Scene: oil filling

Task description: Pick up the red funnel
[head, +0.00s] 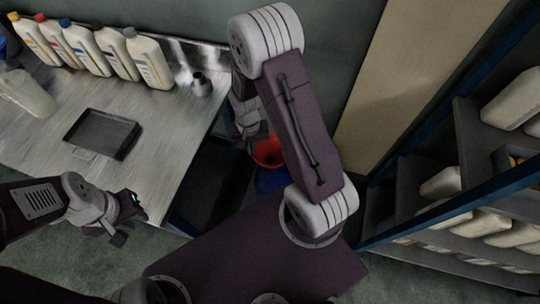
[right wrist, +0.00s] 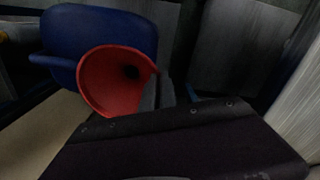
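The red funnel (head: 268,152) shows in the head view beside my right arm, above a blue object, and is partly hidden by the arm. In the right wrist view the funnel (right wrist: 108,84) has its wide mouth facing the camera. The grey fingers of my right gripper (right wrist: 158,92) are at the funnel's right rim. They overlap it in the picture, but I cannot tell whether they are closed on it. In the head view the right gripper's fingertips are hidden. My left gripper (head: 126,218) is at the table's front edge, with its fingers apart and empty.
The metal table (head: 60,135) holds several bottles (head: 150,60) at the back, a small metal cup (head: 201,84) and a dark tray (head: 101,134). The blue object (right wrist: 100,30) is behind the funnel. A shelf (head: 475,130) with white containers stands at the right.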

